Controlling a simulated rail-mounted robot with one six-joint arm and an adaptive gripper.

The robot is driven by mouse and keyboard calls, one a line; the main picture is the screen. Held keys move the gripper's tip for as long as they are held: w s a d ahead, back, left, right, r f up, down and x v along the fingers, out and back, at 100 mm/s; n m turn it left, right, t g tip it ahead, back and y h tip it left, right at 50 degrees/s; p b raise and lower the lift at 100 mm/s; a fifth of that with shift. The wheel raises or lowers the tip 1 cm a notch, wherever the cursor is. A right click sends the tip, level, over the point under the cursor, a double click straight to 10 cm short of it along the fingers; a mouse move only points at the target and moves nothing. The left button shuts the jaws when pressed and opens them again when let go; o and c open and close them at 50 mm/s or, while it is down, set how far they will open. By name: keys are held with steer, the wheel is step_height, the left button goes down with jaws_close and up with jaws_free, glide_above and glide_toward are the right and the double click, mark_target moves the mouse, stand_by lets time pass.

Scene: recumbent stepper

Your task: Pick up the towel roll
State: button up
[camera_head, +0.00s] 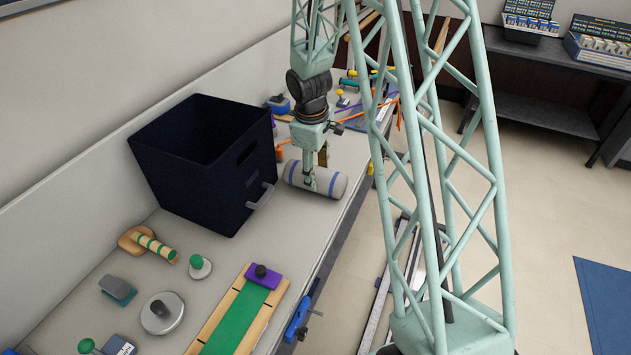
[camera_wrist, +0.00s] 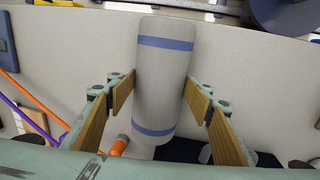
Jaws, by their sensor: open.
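The towel roll (camera_head: 316,180) is a grey-white cylinder with a blue band near each end. It lies on its side on the counter, to the right of the dark bin. In the wrist view the towel roll (camera_wrist: 165,85) runs between the two fingers of my gripper (camera_wrist: 160,100). The fingers are open, one on each side, with wooden-looking pads; the left pad is close to the roll's side and I cannot tell whether it touches. In the head view my gripper (camera_head: 312,175) points down over the roll's middle and hides part of it.
A dark bin (camera_head: 185,165) with a handle stands just left of the roll. Purple and orange cords (camera_wrist: 38,105) lie near my left finger. A green board (camera_head: 238,318) and several small tools lie nearer on the counter (camera_head: 215,258). The counter's edge is close on the right.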

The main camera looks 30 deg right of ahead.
steer(key=shift+f, duration=0.9)
steer(key=c, duration=0.3)
steer(key=shift+r, duration=0.15)
steer(key=shift+d+r+p, duration=0.1)
steer(key=shift+r+p, duration=0.45)
steer(key=shift+r, duration=1.2)
steer(key=s+a, duration=0.1)
steer(key=s, duration=0.4)
steer(key=s+a+b, duration=0.1)
steer(key=s+a, duration=0.1)
steer(key=s, duration=0.3)
steer(key=s+a+r, duration=0.1)
steer(key=s, duration=0.4)
steer(key=shift+s+a+r+b, duration=0.1)
steer(key=shift+s+a+b, duration=0.05)
steer(key=shift+a+b, duration=0.15)
steer(key=shift+d, duration=0.1)
